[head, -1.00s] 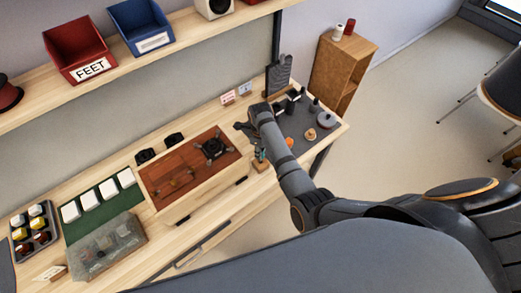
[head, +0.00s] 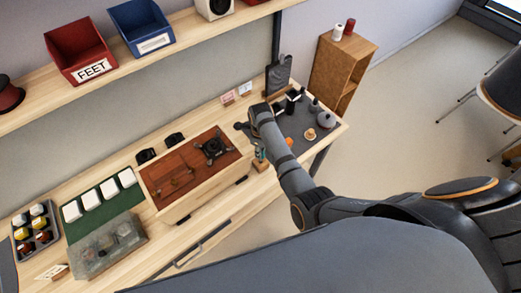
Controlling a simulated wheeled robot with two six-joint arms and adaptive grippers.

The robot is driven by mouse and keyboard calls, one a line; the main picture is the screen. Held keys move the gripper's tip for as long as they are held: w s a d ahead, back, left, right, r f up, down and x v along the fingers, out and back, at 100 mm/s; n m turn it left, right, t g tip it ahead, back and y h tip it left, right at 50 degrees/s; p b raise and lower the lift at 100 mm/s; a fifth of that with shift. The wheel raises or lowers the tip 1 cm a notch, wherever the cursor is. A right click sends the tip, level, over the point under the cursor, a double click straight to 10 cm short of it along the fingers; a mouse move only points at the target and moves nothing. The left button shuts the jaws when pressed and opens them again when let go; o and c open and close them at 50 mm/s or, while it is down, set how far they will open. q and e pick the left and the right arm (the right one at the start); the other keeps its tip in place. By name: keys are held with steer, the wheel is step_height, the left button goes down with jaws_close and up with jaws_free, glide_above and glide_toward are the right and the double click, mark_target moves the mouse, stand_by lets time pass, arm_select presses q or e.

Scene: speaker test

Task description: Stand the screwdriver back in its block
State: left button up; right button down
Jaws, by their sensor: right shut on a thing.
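A small wooden block (head: 261,166) stands at the front edge of the bench, right of the wooden case. A teal-and-dark tool, which looks like the screwdriver (head: 260,153), is roughly upright at the block's top. Whether its tip is inside a hole is too small to tell. My right gripper (head: 254,142) is at the upper end of it, shut on it, partly hidden by my own wrist and forearm. My left gripper is not in view.
The wooden case (head: 180,201) with a red-brown top stands close left of the block. A dark grey mat (head: 312,122) with several small parts lies to the right, behind my forearm. A clear box (head: 108,246) and green mat (head: 126,207) lie farther left.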

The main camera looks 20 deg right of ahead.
steer(key=shift+f+b, duration=0.85)
steer(key=shift+f, duration=0.45)
stand_by(0.7)
steer(key=shift+p, duration=0.3)
stand_by(0.5)
steer(key=shift+f+b, duration=0.6)
steer(key=shift+f, duration=0.3)
stand_by(0.8)
steer(key=c, duration=1)
jaws_free()
steer(key=shift+r, duration=0.4)
step_height(320, 180, up, 7)
steer(key=shift+f, duration=0.1)
